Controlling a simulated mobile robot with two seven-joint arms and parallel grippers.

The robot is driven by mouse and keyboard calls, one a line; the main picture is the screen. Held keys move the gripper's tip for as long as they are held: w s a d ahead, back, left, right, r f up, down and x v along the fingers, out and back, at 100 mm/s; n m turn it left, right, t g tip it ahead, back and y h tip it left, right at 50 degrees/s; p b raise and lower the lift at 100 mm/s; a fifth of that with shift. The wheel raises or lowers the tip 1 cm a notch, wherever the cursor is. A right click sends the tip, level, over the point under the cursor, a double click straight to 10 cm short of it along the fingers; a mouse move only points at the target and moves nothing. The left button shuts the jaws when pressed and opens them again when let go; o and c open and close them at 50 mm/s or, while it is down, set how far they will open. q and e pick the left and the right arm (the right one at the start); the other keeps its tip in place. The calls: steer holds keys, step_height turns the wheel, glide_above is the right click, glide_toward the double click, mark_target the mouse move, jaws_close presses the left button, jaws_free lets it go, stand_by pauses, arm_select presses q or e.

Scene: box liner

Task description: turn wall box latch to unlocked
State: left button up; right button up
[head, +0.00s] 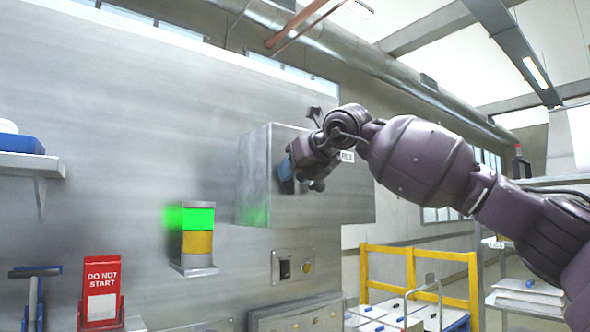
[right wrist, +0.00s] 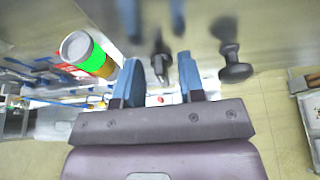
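The grey metal wall box (head: 345,200) is mounted on the big steel panel, its door closed. My right gripper (head: 288,180) is at the front of the box, near the left part of its door. In the right wrist view its two blue fingers (right wrist: 160,82) are apart. A small dark part, seemingly the latch (right wrist: 160,62), shows between and just beyond the fingertips. Contact cannot be told, nor can its locked or unlocked position. A dark round knob (right wrist: 235,65) stands on the door to the right of the fingers. My left gripper is not in view.
A signal light (head: 198,235) glowing green over yellow is on the panel left of the box. Below are a switch plate (head: 293,266) and a red "DO NOT START" sign (head: 101,290). A yellow rail (head: 420,254) stands at the right.

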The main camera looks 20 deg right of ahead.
jaws_close()
steer(key=shift+w, duration=0.1)
stand_by(0.4)
steer(key=shift+w+d+f+m+t+y+b, duration=0.1)
steer(key=shift+d+f+m+y+b, duration=0.3)
steer(key=shift+m+y+b, duration=1.25)
steer(key=shift+w+d+f+m+t+y+p, duration=0.15)
steer(key=shift+d+f+m+y, duration=0.45)
steer(key=shift+m, duration=2.3)
steer(key=shift+w+d+f+m+t+y+b, duration=0.2)
steer(key=shift+m+y+b, duration=0.6)
steer(key=shift+m+y, duration=1.05)
steer(key=shift+s+f+m+h, duration=0.1)
steer(key=shift+m+h, duration=0.3)
